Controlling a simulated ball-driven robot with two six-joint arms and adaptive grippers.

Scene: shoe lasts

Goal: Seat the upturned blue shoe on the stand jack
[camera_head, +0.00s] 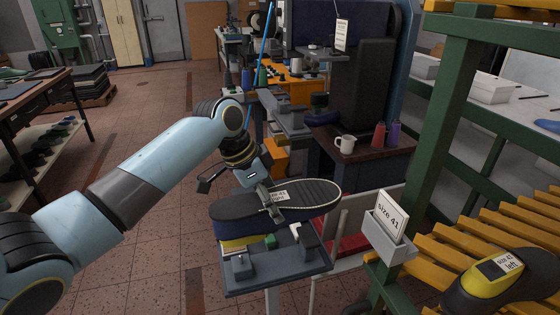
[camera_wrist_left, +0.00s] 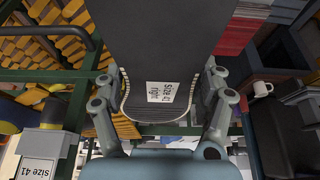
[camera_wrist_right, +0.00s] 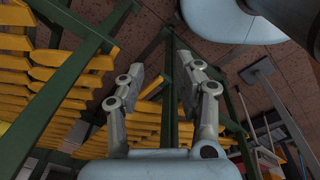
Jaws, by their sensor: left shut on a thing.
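The upturned blue shoe (camera_head: 238,212) lies sole up in the head view, with a grey sole and a "size 41 right" label. My left gripper (camera_head: 275,204) is shut on it, its fingers on both sides. The left wrist view shows the dark sole (camera_wrist_left: 160,45) between the fingers. Below the shoe is the stand jack (camera_head: 290,262), a grey plate on a post with grey blocks and a green block. A yellow part shows under the shoe's left end. Whether the shoe touches the jack is hidden. My right gripper (camera_wrist_right: 160,78) is open and empty in the right wrist view.
A green rack with yellow slats (camera_head: 500,232) stands at the right, holding a yellow-and-dark shoe (camera_head: 490,284) labelled "size 41 left". A "size 41" card (camera_head: 391,216) stands in a grey holder beside the jack. A bench with a white mug (camera_head: 345,143) is behind.

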